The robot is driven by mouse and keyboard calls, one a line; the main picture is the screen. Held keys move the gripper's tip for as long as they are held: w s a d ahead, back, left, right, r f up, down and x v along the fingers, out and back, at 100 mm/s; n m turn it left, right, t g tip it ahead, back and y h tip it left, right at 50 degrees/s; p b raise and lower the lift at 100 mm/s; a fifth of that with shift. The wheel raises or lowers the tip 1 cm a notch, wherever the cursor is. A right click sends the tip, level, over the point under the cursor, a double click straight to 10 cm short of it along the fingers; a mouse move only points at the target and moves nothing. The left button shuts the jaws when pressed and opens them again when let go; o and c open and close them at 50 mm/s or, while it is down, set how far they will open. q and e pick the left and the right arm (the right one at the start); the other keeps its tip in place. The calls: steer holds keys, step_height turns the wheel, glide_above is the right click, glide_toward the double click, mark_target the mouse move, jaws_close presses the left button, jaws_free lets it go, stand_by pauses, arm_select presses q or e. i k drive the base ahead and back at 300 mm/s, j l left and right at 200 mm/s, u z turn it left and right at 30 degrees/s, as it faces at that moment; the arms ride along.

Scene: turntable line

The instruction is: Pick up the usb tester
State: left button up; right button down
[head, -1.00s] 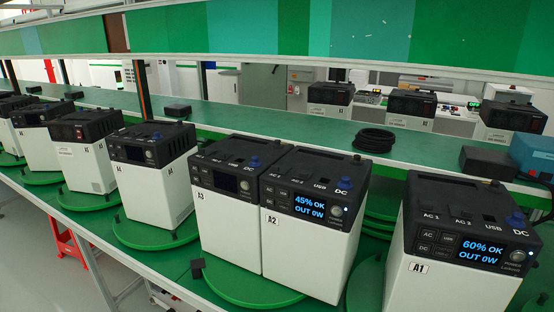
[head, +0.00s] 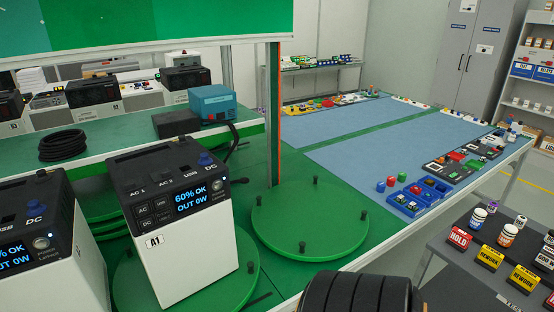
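I cannot pick out the usb tester for sure in the head view. Small items too small to name lie in and around a blue tray (head: 412,202) at the near edge of the blue mat (head: 340,160). The power station A1 (head: 190,255) stands upright on a green turntable at the left, with a USB label on top and a lit screen reading 60% OK, OUT 0W. Neither of my grippers is in view.
An empty green turntable (head: 310,222) is right of A1. A second power station (head: 75,275) is cut off at the left. A dark side table (head: 460,262) with HOLD and REWORK signs and small jars stands at the lower right. A coiled black cable (head: 62,145) lies behind.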

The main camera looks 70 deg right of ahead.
mark_target(521, 220)
steer(key=z, duration=3.75)
